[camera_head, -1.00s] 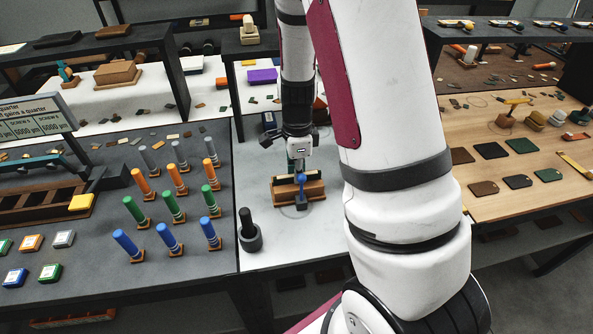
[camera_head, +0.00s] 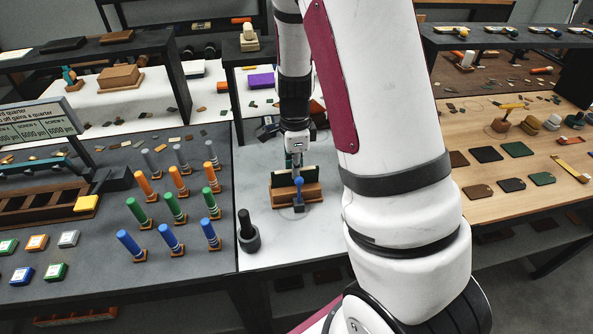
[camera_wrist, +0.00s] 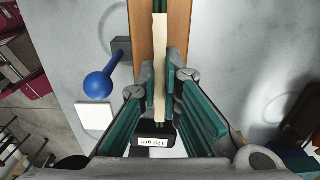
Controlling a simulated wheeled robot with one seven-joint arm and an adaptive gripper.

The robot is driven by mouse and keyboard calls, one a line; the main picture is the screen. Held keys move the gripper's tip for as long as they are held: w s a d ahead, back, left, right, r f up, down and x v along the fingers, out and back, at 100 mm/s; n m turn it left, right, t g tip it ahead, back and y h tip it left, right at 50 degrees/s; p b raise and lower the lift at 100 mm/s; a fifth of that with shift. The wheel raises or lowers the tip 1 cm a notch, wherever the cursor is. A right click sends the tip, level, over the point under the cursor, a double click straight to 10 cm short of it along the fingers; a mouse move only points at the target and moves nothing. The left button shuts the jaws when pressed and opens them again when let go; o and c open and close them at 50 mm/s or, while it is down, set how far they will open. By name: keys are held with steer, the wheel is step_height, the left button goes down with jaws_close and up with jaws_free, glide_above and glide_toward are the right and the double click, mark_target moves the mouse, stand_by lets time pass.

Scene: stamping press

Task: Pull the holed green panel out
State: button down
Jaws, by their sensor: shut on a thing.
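The wooden holder (camera_head: 287,200) stands on the pale bench top, and a dark green panel (camera_head: 308,172) stands upright above it. My gripper (camera_head: 295,164) points down at the panel's top edge and is shut on it. In the wrist view my gripper (camera_wrist: 163,78) has its teal-padded fingers on both sides of thin upright pieces over the wooden holder (camera_wrist: 180,30). A cream strip (camera_wrist: 159,50) lies between the fingers beside a dark green edge. No hole in the panel shows from here. How far the panel is out of its slot is hard to tell.
A black post (camera_head: 246,222) stands at the left. A block labelled 120 grit (camera_wrist: 155,142) lies nearby.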

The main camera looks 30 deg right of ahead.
steer(key=shift+r+p, duration=1.1)
steer(key=shift+r, duration=1.4)
